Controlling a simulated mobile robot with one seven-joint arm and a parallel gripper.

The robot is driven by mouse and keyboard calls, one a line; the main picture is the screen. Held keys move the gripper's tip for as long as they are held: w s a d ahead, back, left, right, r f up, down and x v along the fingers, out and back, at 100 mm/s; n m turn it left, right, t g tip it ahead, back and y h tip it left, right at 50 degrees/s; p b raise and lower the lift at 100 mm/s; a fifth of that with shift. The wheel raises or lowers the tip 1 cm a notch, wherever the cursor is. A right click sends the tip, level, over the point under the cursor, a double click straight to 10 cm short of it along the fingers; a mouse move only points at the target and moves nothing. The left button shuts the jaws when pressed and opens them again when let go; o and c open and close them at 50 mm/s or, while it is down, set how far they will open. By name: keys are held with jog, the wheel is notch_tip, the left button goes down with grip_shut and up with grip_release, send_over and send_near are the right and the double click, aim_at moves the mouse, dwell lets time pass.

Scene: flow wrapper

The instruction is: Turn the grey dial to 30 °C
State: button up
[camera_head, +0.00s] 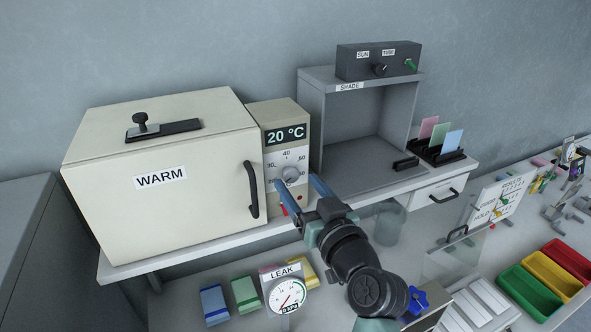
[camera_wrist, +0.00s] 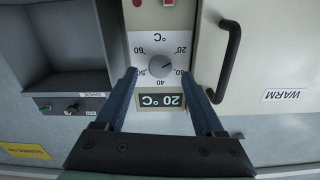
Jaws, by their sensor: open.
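The grey dial (camera_head: 290,174) sits on the white scale of the beige control panel, right of the WARM box. It also shows in the wrist view (camera_wrist: 158,67), which is upside down. The display (camera_head: 285,134) above it reads 20 °C; it also reads so in the wrist view (camera_wrist: 160,100). The scale carries marks from 20 to 60. My gripper (camera_head: 298,181) is open, its two blue fingers reaching toward the panel. In the wrist view the fingertips (camera_wrist: 159,73) stand one on each side of the dial, apart from it. Whether they reach its depth is unclear.
The WARM box (camera_head: 160,205) with its dark vertical handle (camera_head: 251,189) stands close left of the panel. The grey SHADE booth (camera_head: 311,115) stands on the right. A red button (camera_head: 299,198) is below the dial. A LEAK gauge (camera_head: 287,294) stands lower down.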

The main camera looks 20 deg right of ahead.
aim_at(290, 173)
jog(key=shift+w+p, duration=0.3)
jog(key=shift+w, duration=1)
grip_shut()
